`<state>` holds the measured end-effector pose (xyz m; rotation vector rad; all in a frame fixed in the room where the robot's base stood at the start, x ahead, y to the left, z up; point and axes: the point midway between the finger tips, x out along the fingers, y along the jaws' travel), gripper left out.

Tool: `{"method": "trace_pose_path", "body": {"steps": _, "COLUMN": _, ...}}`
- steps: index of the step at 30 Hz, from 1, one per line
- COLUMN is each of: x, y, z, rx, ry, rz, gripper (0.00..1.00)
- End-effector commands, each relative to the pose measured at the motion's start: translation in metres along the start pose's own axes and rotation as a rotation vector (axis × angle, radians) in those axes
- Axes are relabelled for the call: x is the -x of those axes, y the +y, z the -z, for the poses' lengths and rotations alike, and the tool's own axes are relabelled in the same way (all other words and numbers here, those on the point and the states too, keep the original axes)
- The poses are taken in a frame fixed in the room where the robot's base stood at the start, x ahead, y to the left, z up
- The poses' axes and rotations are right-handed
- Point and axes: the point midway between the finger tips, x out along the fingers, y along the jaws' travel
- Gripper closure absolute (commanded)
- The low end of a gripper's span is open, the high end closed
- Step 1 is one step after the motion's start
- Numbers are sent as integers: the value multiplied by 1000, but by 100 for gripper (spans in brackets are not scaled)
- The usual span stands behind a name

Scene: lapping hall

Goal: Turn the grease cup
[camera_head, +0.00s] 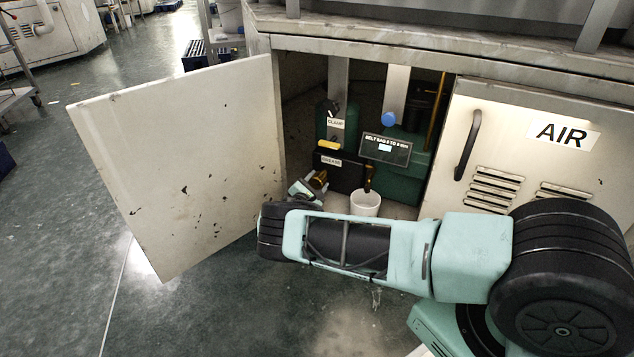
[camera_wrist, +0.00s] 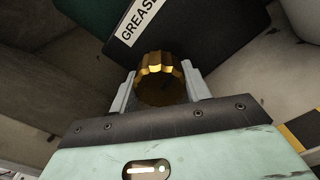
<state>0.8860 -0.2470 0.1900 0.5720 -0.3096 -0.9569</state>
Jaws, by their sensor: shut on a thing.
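The grease cup is a brass, ribbed cap (camera_wrist: 160,75) in the wrist view, just below the white GREASE label (camera_wrist: 138,20) on a dark block. In the head view the brass cup (camera_head: 319,178) shows small at the lower left of the dark block (camera_head: 338,172). My gripper (camera_wrist: 159,88) has one finger on each side of the cap and is shut on it. In the head view my gripper (camera_head: 308,189) is partly hidden behind my own wrist and reaches into the open cabinet.
The cabinet's cream door (camera_head: 185,160) stands open at left. The closed AIR door (camera_head: 540,150) is at right. A white cup (camera_head: 365,203) stands near my gripper, below another brass fitting (camera_head: 368,178). A belt sag sign (camera_head: 386,149) and a blue knob (camera_head: 389,119) are behind.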

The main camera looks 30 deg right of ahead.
Motion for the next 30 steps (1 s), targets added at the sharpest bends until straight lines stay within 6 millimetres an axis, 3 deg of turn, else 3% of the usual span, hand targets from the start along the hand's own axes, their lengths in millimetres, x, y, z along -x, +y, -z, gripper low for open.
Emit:
{"method": "trace_pose_path", "body": {"steps": 9, "x": 0, "y": 0, "z": 0, "rx": -133, "ry": 2, "rz": 0, "gripper": 75}}
{"method": "trace_pose_path", "body": {"steps": 26, "x": 0, "y": 0, "z": 1, "rx": -162, "ry": 2, "rz": 1, "gripper": 75}}
{"method": "trace_pose_path", "body": {"steps": 27, "x": 0, "y": 0, "z": 1, "rx": -162, "ry": 2, "rz": 1, "gripper": 42}}
{"method": "trace_pose_path", "body": {"steps": 28, "x": 0, "y": 0, "z": 1, "rx": -162, "ry": 2, "rz": 1, "gripper": 33}}
{"method": "trace_pose_path", "body": {"steps": 30, "x": 0, "y": 0, "z": 1, "rx": -162, "ry": 2, "rz": 1, "gripper": 31}}
